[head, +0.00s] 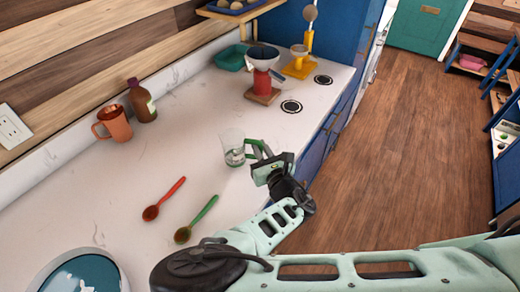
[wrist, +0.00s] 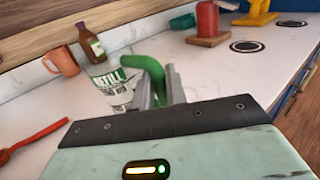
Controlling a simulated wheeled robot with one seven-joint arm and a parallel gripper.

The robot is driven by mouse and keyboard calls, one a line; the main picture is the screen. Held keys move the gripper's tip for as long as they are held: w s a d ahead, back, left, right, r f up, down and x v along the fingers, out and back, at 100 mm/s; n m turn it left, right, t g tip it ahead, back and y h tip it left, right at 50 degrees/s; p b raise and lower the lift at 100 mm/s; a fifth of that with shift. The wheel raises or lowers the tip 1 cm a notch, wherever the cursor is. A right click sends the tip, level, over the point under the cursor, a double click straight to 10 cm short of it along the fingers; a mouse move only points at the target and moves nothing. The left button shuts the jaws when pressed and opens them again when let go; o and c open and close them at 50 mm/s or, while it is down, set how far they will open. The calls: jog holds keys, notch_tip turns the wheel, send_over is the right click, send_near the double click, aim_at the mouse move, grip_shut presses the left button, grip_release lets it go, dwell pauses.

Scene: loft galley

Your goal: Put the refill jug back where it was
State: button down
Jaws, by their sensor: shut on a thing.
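The refill jug (head: 233,150) is a clear vessel with a green handle and a printed label, near the counter's right edge in the head view. In the wrist view the refill jug (wrist: 112,86) stands just beyond my fingers, with part of its lower side hidden by them. My gripper (head: 262,160) is shut on the green handle, on the jug's right side; the fingers also show in the wrist view (wrist: 160,88). The jug looks about upright in the head view. I cannot tell whether its base touches the counter.
Two dark round marks (head: 291,106) lie on the counter (head: 205,120), near a red stand (head: 262,82) and a yellow stand (head: 299,66). An orange mug (head: 116,124) and brown bottle (head: 141,101) stand at the wall. Red (head: 165,198) and green (head: 197,219) spoons lie in front.

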jog(key=shift+f, duration=0.8)
jog(key=shift+f, duration=0.15)
jog(key=c, duration=1.4)
grip_release()
jog(key=shift+c, duration=0.2)
